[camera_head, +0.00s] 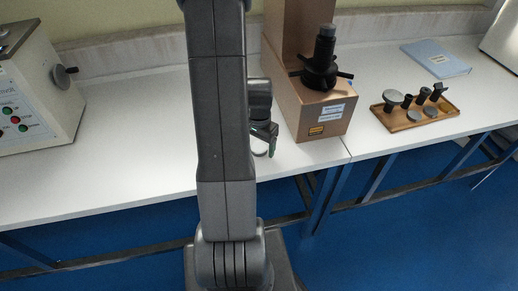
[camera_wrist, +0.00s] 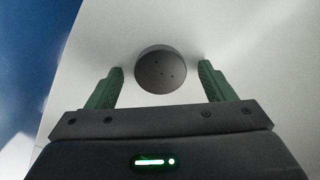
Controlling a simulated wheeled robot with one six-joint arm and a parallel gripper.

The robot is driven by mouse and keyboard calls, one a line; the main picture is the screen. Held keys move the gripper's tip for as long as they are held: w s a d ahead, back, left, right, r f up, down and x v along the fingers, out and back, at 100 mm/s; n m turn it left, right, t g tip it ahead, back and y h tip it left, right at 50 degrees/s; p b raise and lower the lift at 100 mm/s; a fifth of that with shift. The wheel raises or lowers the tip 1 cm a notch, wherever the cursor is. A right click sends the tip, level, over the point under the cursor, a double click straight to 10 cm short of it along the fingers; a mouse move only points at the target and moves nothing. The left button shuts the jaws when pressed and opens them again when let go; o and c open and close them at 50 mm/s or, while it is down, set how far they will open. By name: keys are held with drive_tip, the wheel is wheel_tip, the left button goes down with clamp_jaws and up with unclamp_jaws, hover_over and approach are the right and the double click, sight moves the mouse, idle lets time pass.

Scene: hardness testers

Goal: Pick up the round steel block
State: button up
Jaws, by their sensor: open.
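The round steel block (camera_wrist: 160,70) is a dark grey disc with a few small dots on its top face, lying on the white bench (camera_wrist: 250,50). In the wrist view it is just beyond and between the tips of my gripper (camera_wrist: 160,76), whose two green fingers stand apart on either side of it. The fingers do not appear to touch it. In the head view my gripper (camera_head: 265,142) is low over the bench, partly hidden behind my arm, and the block cannot be made out clearly there.
A tan hardness tester (camera_head: 310,105) stands close to the right of my gripper. A wooden tray (camera_head: 415,118) with several metal parts and a blue booklet (camera_head: 436,58) are farther right. A grey machine (camera_head: 35,90) stands at left. The white bench (camera_head: 130,130) between is clear.

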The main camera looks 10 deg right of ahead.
drive_tip(key=shift+c, duration=0.3)
drive_tip(key=c, duration=1.3)
